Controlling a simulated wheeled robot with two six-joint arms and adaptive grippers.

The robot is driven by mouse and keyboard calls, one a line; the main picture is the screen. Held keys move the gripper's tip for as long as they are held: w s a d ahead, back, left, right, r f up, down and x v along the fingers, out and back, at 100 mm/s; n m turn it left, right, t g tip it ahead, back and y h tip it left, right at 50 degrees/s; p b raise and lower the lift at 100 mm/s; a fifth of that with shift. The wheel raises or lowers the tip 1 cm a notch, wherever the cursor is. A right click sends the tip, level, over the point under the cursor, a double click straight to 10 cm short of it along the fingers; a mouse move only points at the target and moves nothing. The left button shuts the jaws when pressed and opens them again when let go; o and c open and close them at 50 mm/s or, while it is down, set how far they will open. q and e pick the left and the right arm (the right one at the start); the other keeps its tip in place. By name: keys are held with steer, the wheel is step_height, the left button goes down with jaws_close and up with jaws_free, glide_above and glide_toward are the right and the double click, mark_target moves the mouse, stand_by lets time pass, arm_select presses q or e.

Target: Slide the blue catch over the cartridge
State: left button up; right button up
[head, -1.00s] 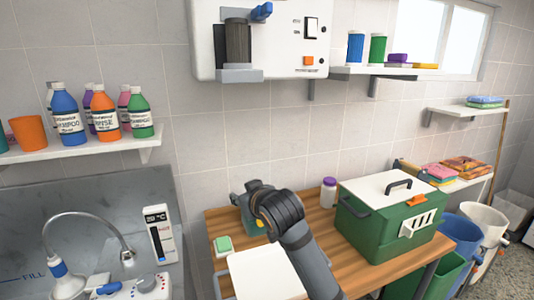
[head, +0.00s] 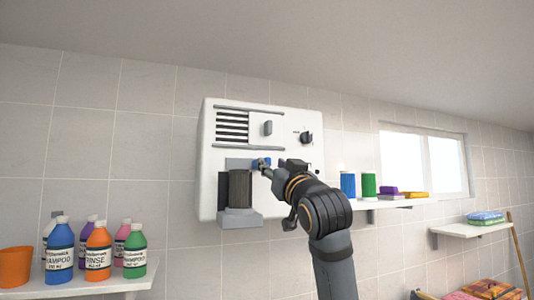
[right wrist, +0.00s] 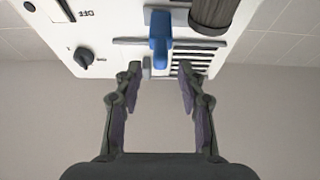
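The blue catch (head: 261,162) is on the front of the white wall unit (head: 208,150), above and to the right of the dark grey cartridge (head: 240,190). The cartridge stands upright in a grey holder (head: 240,217). The catch is not over the cartridge's middle. My right gripper (head: 268,169) is at the catch and partly hides it. In the right wrist view, the gripper (right wrist: 160,76) is open, with the catch (right wrist: 160,42) in line with the gap, just beyond the fingertips. Contact cannot be told. The cartridge (right wrist: 213,14) shows at the top. My left gripper is not in view.
The unit also has a slatted vent (head: 232,127), a grey slider (head: 267,128) and a dark knob (head: 306,137). A shelf (head: 350,205) with blue and green cups adjoins on the right. Bottles (head: 97,252) stand on a left shelf. The wall above is clear.

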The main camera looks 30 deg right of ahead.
mark_target(269, 161)
steer(key=p+x, duration=0.1)
steer(key=x, duration=0.3)
steer(key=shift+w+r+p, duration=0.15)
steer(key=shift+w+p, duration=0.1)
steer(key=shift+p, duration=0.15)
steer(key=shift+w+d, duration=0.1)
steer(key=shift+w, duration=0.25)
steer(key=shift+s, duration=0.1)
jaws_close()
